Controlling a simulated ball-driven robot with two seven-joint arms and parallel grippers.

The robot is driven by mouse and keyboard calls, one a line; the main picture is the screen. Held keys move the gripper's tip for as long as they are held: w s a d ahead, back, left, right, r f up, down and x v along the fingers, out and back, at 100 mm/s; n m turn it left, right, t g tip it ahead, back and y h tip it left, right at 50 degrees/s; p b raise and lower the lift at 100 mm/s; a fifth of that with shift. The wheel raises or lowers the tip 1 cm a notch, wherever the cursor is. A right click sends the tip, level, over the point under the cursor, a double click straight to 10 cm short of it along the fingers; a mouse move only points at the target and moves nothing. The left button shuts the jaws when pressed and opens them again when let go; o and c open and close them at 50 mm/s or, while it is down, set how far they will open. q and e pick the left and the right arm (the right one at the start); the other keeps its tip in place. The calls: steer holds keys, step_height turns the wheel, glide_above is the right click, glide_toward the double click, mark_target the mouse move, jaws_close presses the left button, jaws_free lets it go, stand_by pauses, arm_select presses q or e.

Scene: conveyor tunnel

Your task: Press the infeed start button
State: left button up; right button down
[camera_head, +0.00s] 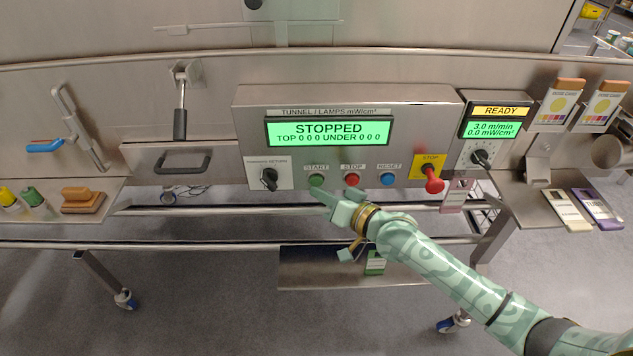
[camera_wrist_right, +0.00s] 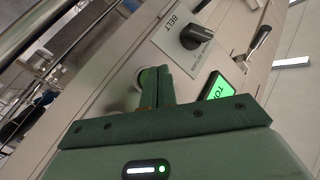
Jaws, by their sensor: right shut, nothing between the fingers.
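The green start button (camera_head: 316,180) sits under a START label at the lower left of the grey control box (camera_head: 420,110). My right gripper (camera_head: 322,192) is shut and empty, with its fingertips just below and in front of this button. In the right wrist view, the shut fingers (camera_wrist_right: 155,84) point at the panel. A round metal ring (camera_wrist_right: 142,80) shows partly behind their tips; whether they touch it I cannot tell. The box display (camera_head: 328,132) reads STOPPED, with zeros for TOP and UNDER. My left gripper is out of view.
A red stop button (camera_head: 352,179), a blue reset button (camera_head: 387,179) and a red mushroom stop (camera_head: 433,180) sit to the right. A black selector knob (camera_head: 269,178) is close left. A steel rail (camera_head: 220,209) runs below.

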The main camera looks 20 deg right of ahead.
steer(key=shift+w, duration=0.1)
stand_by(0.4)
steer(key=shift+w+d, duration=0.15)
steer(key=shift+w, duration=0.15)
steer(key=shift+w+d+b, duration=0.15)
steer(key=shift+w+b, duration=0.25)
steer(key=shift+w, duration=0.15)
stand_by(0.6)
steer(key=shift+s+r, duration=0.1)
steer(key=shift+s, duration=0.05)
stand_by(0.3)
steer(key=shift+s+a+p, duration=0.3)
steer(key=shift+s+p, duration=0.5)
steer(key=shift+s, duration=0.1)
